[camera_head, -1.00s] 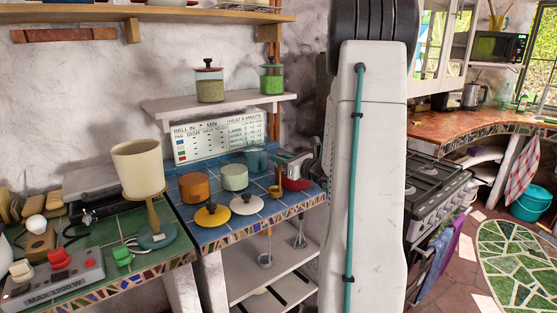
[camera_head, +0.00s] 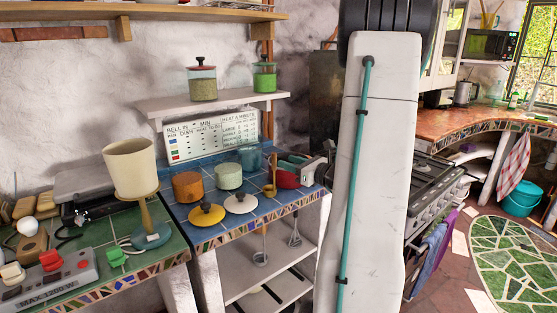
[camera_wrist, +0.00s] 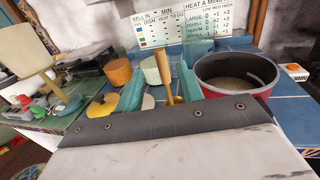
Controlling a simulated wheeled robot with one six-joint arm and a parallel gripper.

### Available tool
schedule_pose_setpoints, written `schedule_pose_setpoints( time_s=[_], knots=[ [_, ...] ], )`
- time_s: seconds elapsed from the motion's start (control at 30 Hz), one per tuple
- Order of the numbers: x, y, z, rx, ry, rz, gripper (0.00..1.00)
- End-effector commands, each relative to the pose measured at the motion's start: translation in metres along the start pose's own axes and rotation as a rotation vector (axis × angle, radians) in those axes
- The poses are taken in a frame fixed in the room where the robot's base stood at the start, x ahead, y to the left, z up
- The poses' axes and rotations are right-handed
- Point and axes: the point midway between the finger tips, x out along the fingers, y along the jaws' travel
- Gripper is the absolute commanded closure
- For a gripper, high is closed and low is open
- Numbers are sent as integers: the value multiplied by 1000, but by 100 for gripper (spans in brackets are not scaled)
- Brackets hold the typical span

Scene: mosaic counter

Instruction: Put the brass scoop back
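The brass scoop (camera_head: 270,190) is on the blue-tiled counter (camera_head: 225,225), its handle pointing up, beside the white lid and left of the red pan. In the wrist view its upright handle (camera_wrist: 164,74) shows in the gap between my teal fingers. My gripper (camera_wrist: 161,88) is open, its fingers apart and not closed on the handle. In the head view my gripper is not visible and no finger is around the scoop. The scoop's lower end is partly hidden by my wrist in the wrist view.
The red pan (camera_wrist: 236,78) stands close to the right. An orange pot (camera_head: 187,187), a cream pot (camera_head: 228,176), a yellow lid (camera_head: 206,214) and a white lid (camera_head: 240,204) crowd the left. A teal glass vessel (camera_head: 250,157) stands behind. Two jars are on the shelf (camera_head: 215,103) above.

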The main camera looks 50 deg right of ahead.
Motion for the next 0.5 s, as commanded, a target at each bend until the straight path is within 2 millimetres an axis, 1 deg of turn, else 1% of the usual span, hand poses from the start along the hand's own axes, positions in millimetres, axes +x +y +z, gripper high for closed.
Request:
schedule_pose_setpoints(
  time_s=[0.03, 0.2, 0.3, 0.37, 0.43, 0.47, 0.5],
  knots=[
    [-12, -1, 0, 0, 1, -4, 63],
    [-38, 0, 0, 0, 0, -2, 63],
    [-46, 0, 0, 0, 0, 1, 63],
    [-46, 6, 2, -10, 4, 19, 63],
    [-37, 25, 8, -45, 17, 81, 63],
    [-32, 38, 11, -70, 26, 126, 63],
    [-23, 62, 17, -115, 42, 202, 63]
  ],
)
